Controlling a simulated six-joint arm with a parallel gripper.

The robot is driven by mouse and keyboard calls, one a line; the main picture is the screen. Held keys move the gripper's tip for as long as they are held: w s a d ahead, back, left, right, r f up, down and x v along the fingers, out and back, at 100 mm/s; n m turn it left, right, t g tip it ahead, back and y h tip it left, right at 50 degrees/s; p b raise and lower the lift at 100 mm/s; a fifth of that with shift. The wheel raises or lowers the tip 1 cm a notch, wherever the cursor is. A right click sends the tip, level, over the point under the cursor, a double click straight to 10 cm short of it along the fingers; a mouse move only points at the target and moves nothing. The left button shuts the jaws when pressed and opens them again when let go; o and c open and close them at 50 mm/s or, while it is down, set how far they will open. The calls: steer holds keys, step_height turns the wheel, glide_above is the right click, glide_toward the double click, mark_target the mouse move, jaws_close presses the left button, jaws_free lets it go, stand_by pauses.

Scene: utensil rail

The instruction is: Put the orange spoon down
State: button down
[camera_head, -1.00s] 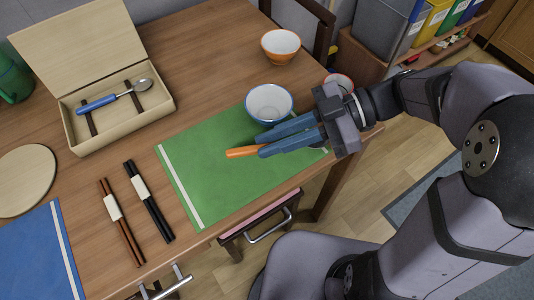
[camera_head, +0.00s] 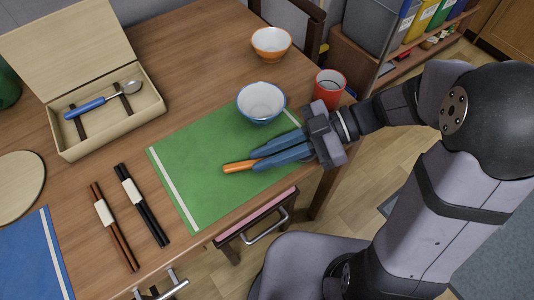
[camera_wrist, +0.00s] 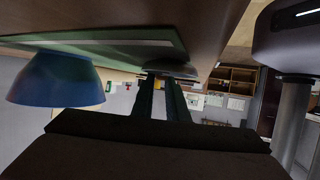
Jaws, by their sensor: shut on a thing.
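The orange spoon (camera_head: 238,166) shows in the head view as an orange handle sticking out to the left of my gripper's blue fingers. My gripper (camera_head: 256,161) is shut on it, over the front part of the green mat (camera_head: 195,185). The rest of the spoon is hidden by the fingers. I cannot tell whether the handle touches the mat or hangs just above it. In the wrist view, my gripper's dark fingers (camera_wrist: 160,100) point away, with a dark rounded shape at their tips that I cannot make out clearly.
A blue-and-white bowl (camera_head: 262,103) stands at the mat's back edge, near my fingers. A red cup (camera_head: 328,88) stands behind my wrist, and an orange bowl (camera_head: 271,43) farther back. Chopsticks (camera_head: 143,205) and an open box (camera_head: 110,128) with a blue spoon (camera_head: 98,103) lie left.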

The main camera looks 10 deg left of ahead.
steer(key=shift+f+b, duration=0.25)
steer(key=shift+b, duration=0.05)
steer(key=c, duration=1.7)
jaws_free()
steer(key=shift+c, duration=0.2)
steer(key=shift+r, duration=0.1)
steer(key=shift+r+p, duration=0.2)
steer(key=shift+p, duration=0.2)
steer(key=v, duration=1.2)
steer(key=shift+p, duration=0.35)
